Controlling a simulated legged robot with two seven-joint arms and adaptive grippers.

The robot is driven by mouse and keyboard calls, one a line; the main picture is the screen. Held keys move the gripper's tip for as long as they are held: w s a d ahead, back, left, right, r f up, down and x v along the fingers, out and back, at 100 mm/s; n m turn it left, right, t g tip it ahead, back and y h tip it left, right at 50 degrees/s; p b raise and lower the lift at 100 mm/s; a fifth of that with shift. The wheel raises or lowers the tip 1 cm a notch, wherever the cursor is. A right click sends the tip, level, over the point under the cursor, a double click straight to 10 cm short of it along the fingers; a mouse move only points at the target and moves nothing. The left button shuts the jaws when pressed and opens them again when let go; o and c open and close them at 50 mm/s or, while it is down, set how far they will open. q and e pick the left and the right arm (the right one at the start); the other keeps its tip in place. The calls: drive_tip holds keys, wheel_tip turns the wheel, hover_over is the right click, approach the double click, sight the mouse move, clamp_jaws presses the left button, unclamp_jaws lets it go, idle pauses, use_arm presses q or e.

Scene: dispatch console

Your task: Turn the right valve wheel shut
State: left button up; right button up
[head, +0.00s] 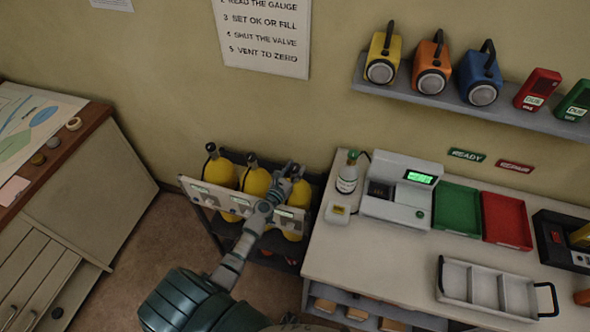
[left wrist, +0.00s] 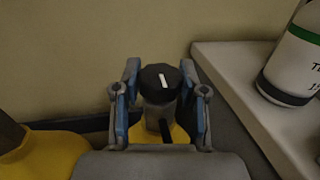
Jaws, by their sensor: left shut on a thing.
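Yellow cylinders stand in a dark rack in the head view. The right cylinder (head: 296,205) is partly covered by my left arm. My left gripper (head: 292,172) is at the top of this cylinder. In the left wrist view, the right valve wheel (left wrist: 160,76) is a black knob with a white mark, on a grey neck above the yellow cylinder (left wrist: 180,134). My left gripper (left wrist: 160,90) has one finger on each side of the wheel and is shut on it. The white mark points nearly straight up in the picture, leaning slightly. My right gripper is not in view.
The other cylinders, left (head: 219,170) and middle (head: 257,181), stand close beside. A white panel (head: 205,190) with gauges crosses their front. The bench (head: 390,255) is just right, with a small bottle (head: 347,175) near its edge. A cabinet (head: 90,200) stands left.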

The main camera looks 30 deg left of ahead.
use_arm(q)
drive_tip(key=o, duration=1.2)
drive_tip(key=shift+w, duration=0.1)
drive_tip(key=shift+c, duration=0.2)
drive_tip(key=s, duration=1.2)
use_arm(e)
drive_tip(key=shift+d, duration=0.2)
use_arm(q)
drive_tip(key=shift+d+f, duration=0.1)
drive_tip(key=shift+f, duration=0.1)
